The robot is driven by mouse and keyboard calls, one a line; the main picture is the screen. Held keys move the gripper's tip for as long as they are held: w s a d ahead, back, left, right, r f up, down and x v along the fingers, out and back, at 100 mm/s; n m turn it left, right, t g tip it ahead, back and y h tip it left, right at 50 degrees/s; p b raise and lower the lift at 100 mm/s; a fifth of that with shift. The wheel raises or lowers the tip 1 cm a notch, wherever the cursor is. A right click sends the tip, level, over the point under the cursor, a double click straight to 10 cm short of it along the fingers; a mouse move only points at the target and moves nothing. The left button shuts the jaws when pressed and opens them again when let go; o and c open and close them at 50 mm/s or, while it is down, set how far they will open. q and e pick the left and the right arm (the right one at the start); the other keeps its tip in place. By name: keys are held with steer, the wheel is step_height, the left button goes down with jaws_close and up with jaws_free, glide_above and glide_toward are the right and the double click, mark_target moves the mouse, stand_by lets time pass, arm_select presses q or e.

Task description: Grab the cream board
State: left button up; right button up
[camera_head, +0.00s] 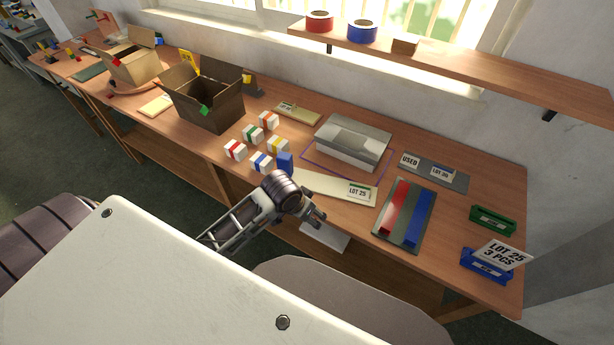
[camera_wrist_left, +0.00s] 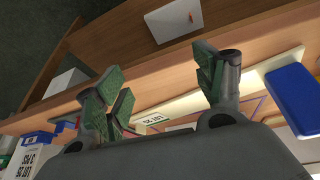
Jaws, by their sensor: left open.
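The cream board (camera_head: 318,185) lies flat near the front edge of the table, with a LOT 25 label (camera_head: 360,193) at its right end. My left gripper (camera_head: 318,218) is open and empty, in front of the board near the table's front edge; my wrist covers part of the board's front side. In the left wrist view the open fingers (camera_wrist_left: 162,82) stand apart, with the cream board (camera_wrist_left: 185,105) showing beyond and between them. I see no contact. My right gripper is not in view.
A blue block (camera_head: 285,162) stands at the board's left end, near several small white boxes (camera_head: 235,150). The grey pad printer (camera_head: 352,143) is behind the board. A grey tray with red and blue strips (camera_head: 405,215) lies to the right. A white drawer-like plate (camera_head: 325,237) juts below the table edge.

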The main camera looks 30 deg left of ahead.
arm_select(q)
steer(key=shift+w+r, duration=1.1)
steer(key=shift+w, duration=0.05)
steer(key=n+g+y, duration=0.1)
steer(key=n+y, duration=0.1)
steer(key=n, duration=0.2)
glide_toward(284, 155)
steer(key=shift+a, duration=0.15)
steer(key=shift+f, duration=0.15)
steer(key=shift+x, duration=4.25)
